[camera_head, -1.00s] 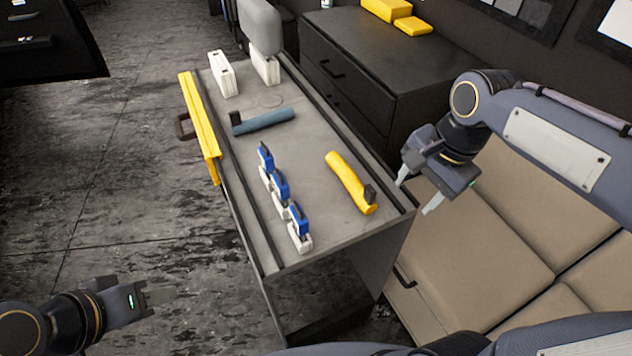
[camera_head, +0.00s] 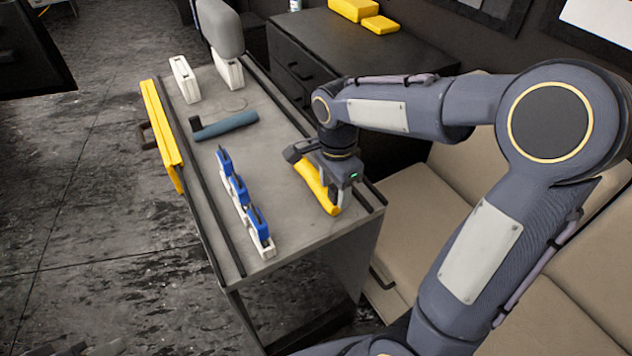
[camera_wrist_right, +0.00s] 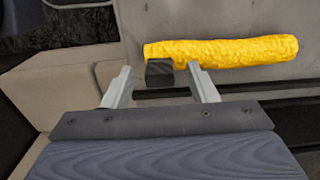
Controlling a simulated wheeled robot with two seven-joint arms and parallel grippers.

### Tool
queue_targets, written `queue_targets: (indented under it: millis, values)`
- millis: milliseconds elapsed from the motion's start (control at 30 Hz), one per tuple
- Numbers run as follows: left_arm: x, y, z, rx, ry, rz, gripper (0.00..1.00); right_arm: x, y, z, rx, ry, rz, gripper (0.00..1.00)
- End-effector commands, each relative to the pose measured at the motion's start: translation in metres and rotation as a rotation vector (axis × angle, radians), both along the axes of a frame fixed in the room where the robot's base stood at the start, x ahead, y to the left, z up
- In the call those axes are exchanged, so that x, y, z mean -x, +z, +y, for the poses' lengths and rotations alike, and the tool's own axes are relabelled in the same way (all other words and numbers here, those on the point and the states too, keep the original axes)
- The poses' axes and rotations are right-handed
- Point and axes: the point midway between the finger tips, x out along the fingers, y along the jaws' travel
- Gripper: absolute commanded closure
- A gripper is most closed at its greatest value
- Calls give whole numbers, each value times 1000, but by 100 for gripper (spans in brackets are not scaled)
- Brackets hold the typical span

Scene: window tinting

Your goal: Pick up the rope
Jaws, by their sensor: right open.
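No plainly coiled rope shows. The likeliest match is a yellow, rough-surfaced roll (camera_head: 311,181) with a dark block at one end, lying on the grey cart top (camera_head: 275,208). It also shows in the right wrist view (camera_wrist_right: 230,52), with its dark block (camera_wrist_right: 160,72). My right gripper (camera_head: 332,190) is open over the block end of the roll. In the right wrist view its fingers (camera_wrist_right: 162,72) stand apart, one on each side of the block; I cannot tell whether they touch. My left gripper (camera_head: 92,349) is barely in view at the bottom left edge.
A blue roll (camera_head: 230,125) lies farther back on the cart. Blue-and-white tools (camera_head: 238,190) stand in a row left of the yellow roll. A yellow level-like bar (camera_head: 162,135) runs along the left edge. White blocks (camera_head: 186,80) stand at the back.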

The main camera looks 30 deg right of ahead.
Motion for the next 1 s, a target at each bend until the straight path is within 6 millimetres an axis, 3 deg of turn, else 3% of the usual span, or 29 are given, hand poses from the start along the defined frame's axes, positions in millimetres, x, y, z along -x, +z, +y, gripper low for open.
queue_targets:
  millis: [267,700,1000]
  values:
    - [0,0,0,0,0,0,64,0,-5,0,0,-1,-2,47]
    - [0,0,0,0,0,0,64,0,-5,0,0,0,-1,100]
    - [0,0,0,0,0,0,64,0,-4,0,0,0,-2,100]
